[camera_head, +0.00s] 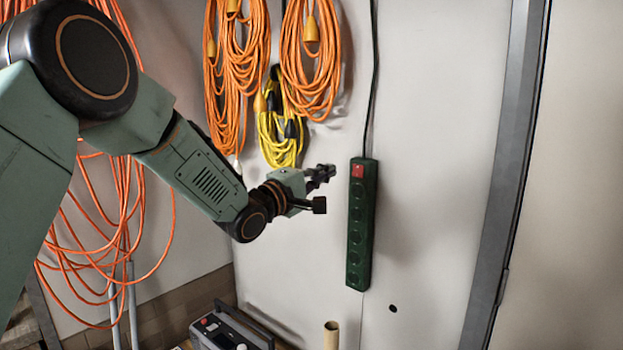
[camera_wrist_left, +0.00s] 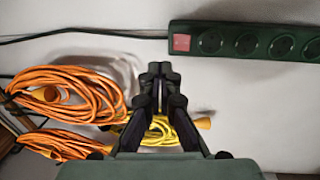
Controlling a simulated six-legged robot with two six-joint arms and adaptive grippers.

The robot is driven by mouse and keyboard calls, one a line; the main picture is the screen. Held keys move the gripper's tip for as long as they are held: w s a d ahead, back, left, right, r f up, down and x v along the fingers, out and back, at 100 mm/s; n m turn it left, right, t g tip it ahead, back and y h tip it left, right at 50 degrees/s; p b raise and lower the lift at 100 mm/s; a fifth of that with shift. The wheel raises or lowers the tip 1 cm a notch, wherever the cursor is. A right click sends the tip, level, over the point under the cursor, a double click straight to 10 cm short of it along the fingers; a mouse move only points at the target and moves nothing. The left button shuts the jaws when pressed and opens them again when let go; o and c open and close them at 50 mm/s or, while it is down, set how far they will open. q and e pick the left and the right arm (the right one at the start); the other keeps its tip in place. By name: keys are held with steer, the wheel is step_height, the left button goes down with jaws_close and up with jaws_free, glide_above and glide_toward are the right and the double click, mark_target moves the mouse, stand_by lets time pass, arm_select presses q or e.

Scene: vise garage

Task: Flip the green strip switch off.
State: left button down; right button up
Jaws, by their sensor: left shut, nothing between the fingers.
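The green power strip (camera_head: 361,225) is fixed upright on the white wall in the head view, with several sockets in a column. Its red switch (camera_head: 357,171) sits at the top end. In the left wrist view the strip (camera_wrist_left: 262,42) lies across the upper right, with the red switch (camera_wrist_left: 181,42) at its left end. Which way the switch is tipped I cannot tell. My left gripper (camera_head: 325,188) is shut and empty, just left of the strip's upper part and apart from it. The left fingertips (camera_wrist_left: 160,70) point toward the wall, below and left of the switch in the wrist view. My right gripper is not in view.
Orange cable coils (camera_head: 237,70) and a yellow coil (camera_head: 280,130) hang on the wall above and left of the gripper. A black cord (camera_head: 373,80) runs up from the strip. A grey metal post (camera_head: 505,180) stands right. A grey box (camera_head: 228,330) sits below.

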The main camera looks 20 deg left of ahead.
arm_select(q)
steer(key=v, duration=0.3)
steer(key=shift+s+a+r, duration=0.3)
steer(key=shift+r, duration=0.05)
steer(key=shift+d, duration=0.2)
steer(key=shift+a, duration=0.1)
